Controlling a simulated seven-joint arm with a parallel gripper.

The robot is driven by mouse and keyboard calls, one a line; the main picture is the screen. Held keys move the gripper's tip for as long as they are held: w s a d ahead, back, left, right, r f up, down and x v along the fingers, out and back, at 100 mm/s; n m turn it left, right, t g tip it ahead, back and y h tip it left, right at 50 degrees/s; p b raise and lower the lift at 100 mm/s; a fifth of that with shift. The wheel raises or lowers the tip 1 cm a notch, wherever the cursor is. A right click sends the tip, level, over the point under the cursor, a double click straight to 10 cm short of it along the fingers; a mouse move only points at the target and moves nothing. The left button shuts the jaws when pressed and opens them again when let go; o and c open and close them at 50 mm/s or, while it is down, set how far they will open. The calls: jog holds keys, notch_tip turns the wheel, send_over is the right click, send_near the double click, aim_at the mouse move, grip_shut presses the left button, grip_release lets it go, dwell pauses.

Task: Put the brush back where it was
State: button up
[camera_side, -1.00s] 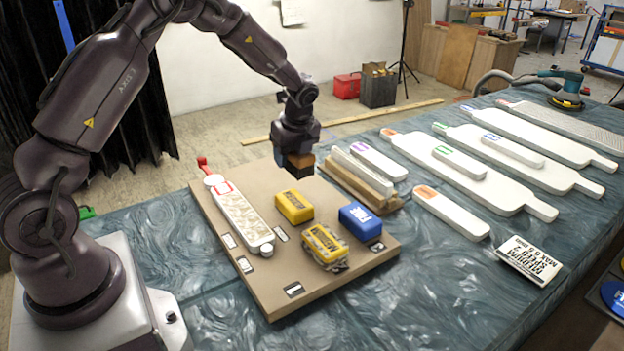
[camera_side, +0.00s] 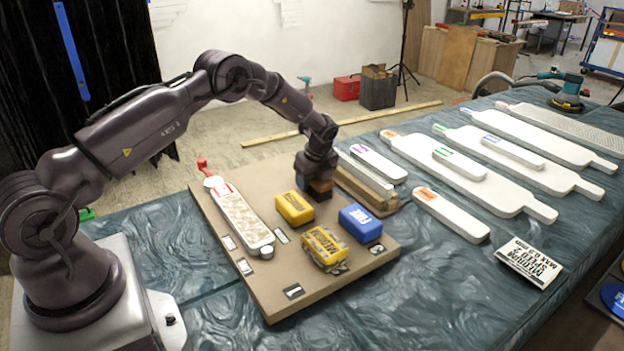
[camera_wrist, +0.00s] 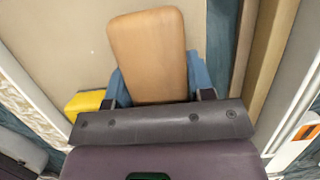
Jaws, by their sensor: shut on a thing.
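My gripper (camera_side: 312,181) is shut on the brush from above. In the wrist view the brush's smooth wooden back (camera_wrist: 148,45) sits between the blue fingers of my gripper (camera_wrist: 158,82). The brush is low over the board, and I cannot tell whether its underside touches it. The spot directly beneath the brush is hidden.
Two yellow blocks (camera_side: 294,207) (camera_side: 325,249) and a blue block (camera_side: 360,222) stand on the board in front of the brush. A long white piece with a red handle (camera_side: 238,215) lies at left.

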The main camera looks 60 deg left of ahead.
jog(key=o, duration=0.8)
jog(key=shift+f, duration=0.1)
jog(key=shift+o, duration=0.2)
